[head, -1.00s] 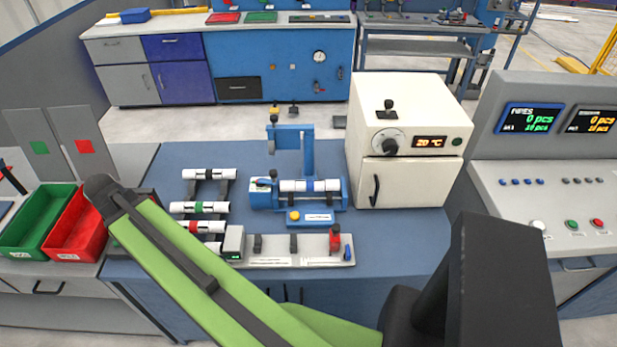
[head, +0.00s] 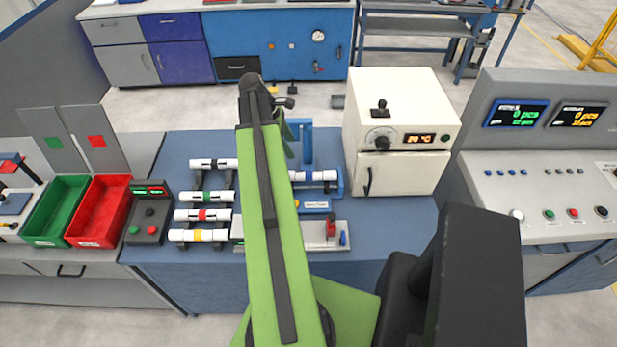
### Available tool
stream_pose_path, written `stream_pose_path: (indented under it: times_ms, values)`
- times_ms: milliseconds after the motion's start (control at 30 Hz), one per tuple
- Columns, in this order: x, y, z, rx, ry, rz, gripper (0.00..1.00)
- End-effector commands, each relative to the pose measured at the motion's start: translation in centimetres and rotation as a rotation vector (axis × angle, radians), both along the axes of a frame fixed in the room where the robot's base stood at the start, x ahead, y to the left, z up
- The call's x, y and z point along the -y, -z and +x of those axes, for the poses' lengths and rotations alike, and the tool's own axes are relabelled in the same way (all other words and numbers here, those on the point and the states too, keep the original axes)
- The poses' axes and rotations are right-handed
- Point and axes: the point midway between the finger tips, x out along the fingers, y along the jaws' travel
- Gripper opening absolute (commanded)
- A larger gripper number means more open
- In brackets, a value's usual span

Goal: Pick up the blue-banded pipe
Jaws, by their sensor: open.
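A white pipe with a blue band (head: 318,176) lies level in the blue fixture (head: 341,180) behind the middle of the blue table. A short piece of my forearm shows just right of that link, near the fixture's blue upright (head: 306,140).
A rack left of my arm holds a black-banded pipe (head: 222,163), a green-banded pipe (head: 209,195), a red-banded pipe (head: 203,214) and a yellow-banded pipe (head: 197,235). A cream oven (head: 412,175) stands right. Green (head: 45,232) and red (head: 90,238) bins stand left.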

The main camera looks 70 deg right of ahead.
Motion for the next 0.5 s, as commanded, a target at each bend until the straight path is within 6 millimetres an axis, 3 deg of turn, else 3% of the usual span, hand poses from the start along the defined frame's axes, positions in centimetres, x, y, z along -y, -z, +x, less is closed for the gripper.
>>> stream_pose_path:
  times_ms: [33,300,500]
  values:
    - [0.1,1.9,-0.4,0.0,0.001,0.0,0.61]
    - [0.9,7.7,-2.4,0.0,0.001,-0.001,0.61]
    - [1.3,10.1,-3.6,0.001,0.0,0.0,0.61]
